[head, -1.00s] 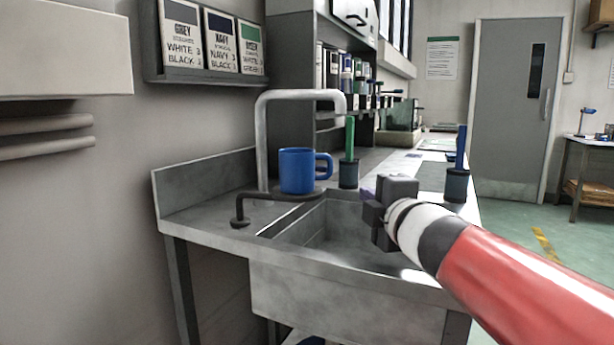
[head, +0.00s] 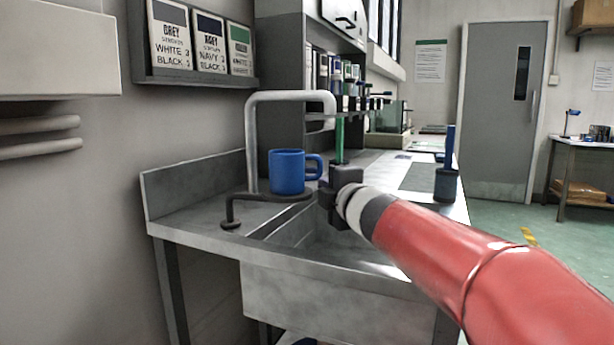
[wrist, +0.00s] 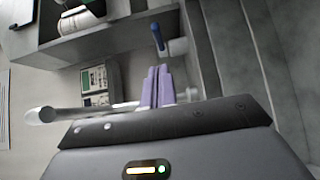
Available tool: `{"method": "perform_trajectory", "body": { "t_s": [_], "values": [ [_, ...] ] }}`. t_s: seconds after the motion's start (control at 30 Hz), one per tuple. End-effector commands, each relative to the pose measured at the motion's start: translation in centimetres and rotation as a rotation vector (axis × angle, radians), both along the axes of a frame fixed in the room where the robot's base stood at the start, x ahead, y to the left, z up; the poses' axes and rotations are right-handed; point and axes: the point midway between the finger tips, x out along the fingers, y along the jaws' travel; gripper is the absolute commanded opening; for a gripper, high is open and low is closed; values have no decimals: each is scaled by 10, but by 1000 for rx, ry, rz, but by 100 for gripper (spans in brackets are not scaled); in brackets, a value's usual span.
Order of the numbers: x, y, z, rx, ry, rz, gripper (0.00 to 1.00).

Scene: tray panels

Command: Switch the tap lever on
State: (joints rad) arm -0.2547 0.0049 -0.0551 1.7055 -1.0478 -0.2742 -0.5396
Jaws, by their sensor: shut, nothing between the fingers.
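The pale tap (head: 252,140) rises behind the sink and its spout bends over to the right; a pale pipe that looks like it crosses the left of the wrist view (wrist: 75,113). The wrist view shows a blue-tipped grey piece (wrist: 158,38) beyond my fingers, possibly a lever. My gripper (head: 322,184) is shut and empty, right of the mug; its purple fingers show in the wrist view (wrist: 158,87).
The sink basin (head: 310,235) lies below my gripper. A green-handled tool (head: 340,138) stands just behind the gripper, and a blue-handled tool stands in a dark pot (head: 447,184) at right. Colour cards (head: 207,42) hang on the left wall. The floor at right (head: 500,225) is mostly clear.

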Motion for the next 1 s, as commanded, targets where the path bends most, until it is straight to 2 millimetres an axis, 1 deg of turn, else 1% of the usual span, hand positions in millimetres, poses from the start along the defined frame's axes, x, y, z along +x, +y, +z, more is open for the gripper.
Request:
{"method": "perform_trajectory", "body": {
  "t_s": [0.03,0.3,0.4,0.5,0.7,1.0],
  "values": [
    [11,6,-1,-1,2,2,0],
    [64,30,1,-1,2,1,0],
    [79,38,0,-1,2,2,0],
    [90,43,2,0,0,1,0],
    [100,47,1,0,0,1,0],
    [101,48,0,0,0,1,0]
  ]
}}
